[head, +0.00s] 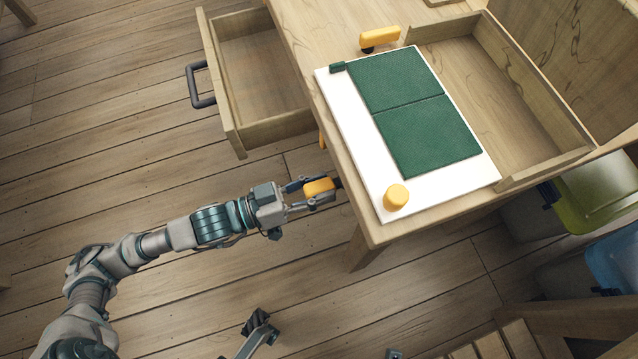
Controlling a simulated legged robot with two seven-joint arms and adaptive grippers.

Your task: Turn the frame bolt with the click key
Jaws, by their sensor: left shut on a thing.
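My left gripper (318,189) is shut on an orange block-like handle, which I take to be the click key (319,187). A short dark part shows beyond the handle, at the table's near left side. I cannot tell whether it touches the frame. I cannot make out the frame bolt. Part of what seems to be my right gripper (258,322) shows at the bottom edge, mostly cut off, and its jaws cannot be read.
The wooden table (372,222) carries a white board (352,125) with green panels, a yellow knob (396,197) and an orange-handled item (380,39). An open drawer (240,142) juts out at the left. Green (598,195) and blue (612,262) bins stand at the right.

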